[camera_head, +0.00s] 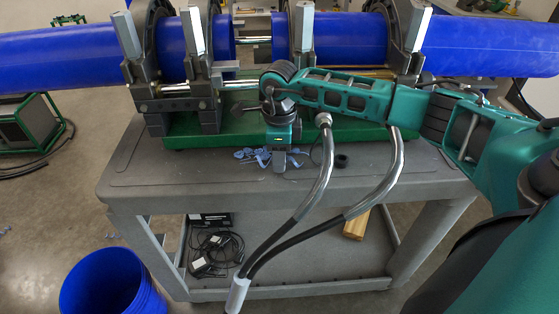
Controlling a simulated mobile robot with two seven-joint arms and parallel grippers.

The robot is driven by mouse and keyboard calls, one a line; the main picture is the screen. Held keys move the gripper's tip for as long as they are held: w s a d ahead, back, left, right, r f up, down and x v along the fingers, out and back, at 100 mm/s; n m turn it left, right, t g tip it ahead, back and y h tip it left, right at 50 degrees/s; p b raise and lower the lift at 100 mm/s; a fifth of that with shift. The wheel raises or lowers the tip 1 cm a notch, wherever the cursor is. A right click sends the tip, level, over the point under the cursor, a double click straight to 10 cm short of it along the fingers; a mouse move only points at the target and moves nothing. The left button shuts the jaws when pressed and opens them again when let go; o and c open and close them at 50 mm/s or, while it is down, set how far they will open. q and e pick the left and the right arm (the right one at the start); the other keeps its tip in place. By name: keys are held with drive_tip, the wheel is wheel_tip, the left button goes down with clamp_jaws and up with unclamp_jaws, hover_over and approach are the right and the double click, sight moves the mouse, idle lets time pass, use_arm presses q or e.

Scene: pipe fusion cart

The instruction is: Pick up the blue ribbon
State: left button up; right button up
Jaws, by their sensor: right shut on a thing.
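Light blue ribbon (245,154) lies as several curled shavings in a small pile on the grey cart top (190,172), in front of the green machine base. My right gripper (279,160) comes in from the right and points down into this pile. Its fingers are shut on a blue ribbon, with curls showing on both sides of them. The held part is hidden by the fingers, and the ribbon is still at the height of the cart top. My left gripper is not in view.
The fusion machine (205,100) holds large blue pipes (75,55) behind my gripper. Two hoses (318,187) hang over the cart's front edge. A black ring (341,160) lies right of the pile. A blue bucket (108,285) stands on the floor at lower left.

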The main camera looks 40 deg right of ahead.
drive_tip(key=c, duration=0.3)
wheel_tip(320, 180, up, 20)
drive_tip(key=shift+p, duration=0.3)
idle(0.5)
drive_tip(key=shift+f, duration=0.1)
